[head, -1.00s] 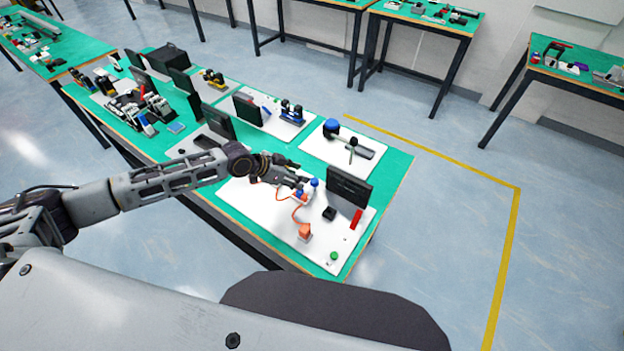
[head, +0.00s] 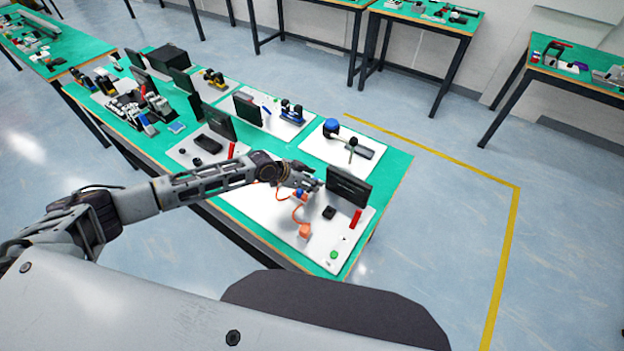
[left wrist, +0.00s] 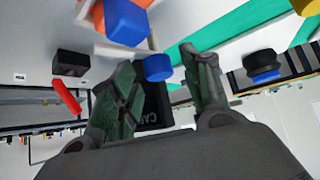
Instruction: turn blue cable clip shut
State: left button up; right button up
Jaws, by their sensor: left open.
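In the head view a small blue block (head: 299,193) sits on the white board (head: 262,209) beside an orange cable. In the left wrist view a blue block (left wrist: 126,22) meets an orange part, and a blue round piece (left wrist: 158,67) lies just beyond my fingertips. I cannot tell for sure which blue piece is the clip. My right gripper is not in view.
A black screen (head: 348,187) stands close to the right of my left gripper. An orange block (head: 304,231), a black block (head: 329,212), a red bar (head: 355,219) and a green button (head: 334,255) are on the same board. Other boards with parts fill the table behind.

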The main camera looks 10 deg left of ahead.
pick_arm(q)
jog(key=shift+d+f, duration=0.1)
jog(key=shift+f, duration=0.05)
jog(key=c, duration=1)
jog(key=shift+f+b, duration=0.15)
jog(key=shift+b, duration=0.65)
jog(key=shift+m+g+h+b, duration=0.45)
jog(key=shift+m+b, duration=0.35)
jog(key=shift+b, duration=0.65)
